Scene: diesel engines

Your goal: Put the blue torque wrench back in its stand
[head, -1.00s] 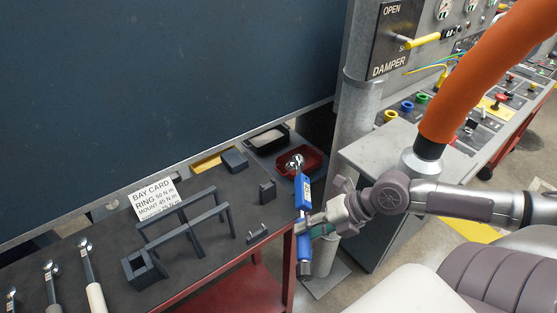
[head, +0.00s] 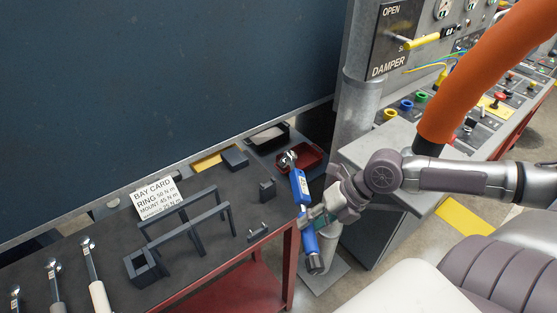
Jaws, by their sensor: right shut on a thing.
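The blue torque wrench (head: 299,188) is held by my right gripper (head: 309,217), which is shut around its body. A dark grey frame stand (head: 187,226) with an open square socket (head: 145,268) stands on the bench to the left, apart from the wrench. Small dark upright blocks (head: 267,190) stand between them; I cannot tell which of these holders is the wrench's own. My left gripper is not in view.
A red tray (head: 314,158) and a black tray (head: 268,138) sit at the bench's back right. A bay card (head: 156,198) stands behind the frame. A grey post (head: 358,120) rises behind my right gripper.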

